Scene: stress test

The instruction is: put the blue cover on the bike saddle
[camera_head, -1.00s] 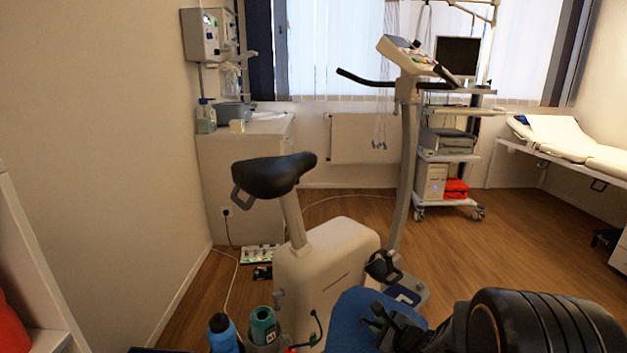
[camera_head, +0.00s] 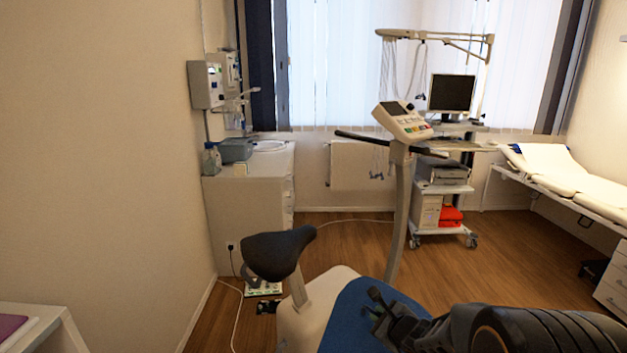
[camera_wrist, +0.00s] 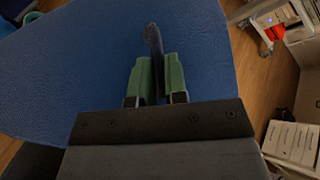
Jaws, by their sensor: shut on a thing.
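The blue cover (camera_head: 352,318) hangs from my gripper (camera_head: 378,303) in the head view, in front of the exercise bike's white body. In the wrist view the blue cover (camera_wrist: 90,70) spreads wide beneath my gripper (camera_wrist: 157,80), whose green-padded fingers are shut on a raised fold of it. The black bike saddle (camera_head: 275,253) is bare, on its post to the left of the cover and apart from it. The cover hides part of the bike body. The saddle does not show clearly in the wrist view.
The bike's handlebar and console (camera_head: 402,122) rise beyond the cover. A white cabinet (camera_head: 245,195) stands by the left wall, and a wheeled monitor cart (camera_head: 440,205) stands behind. A bed (camera_head: 570,170) is at the right. Wooden floor is open between bike and bed.

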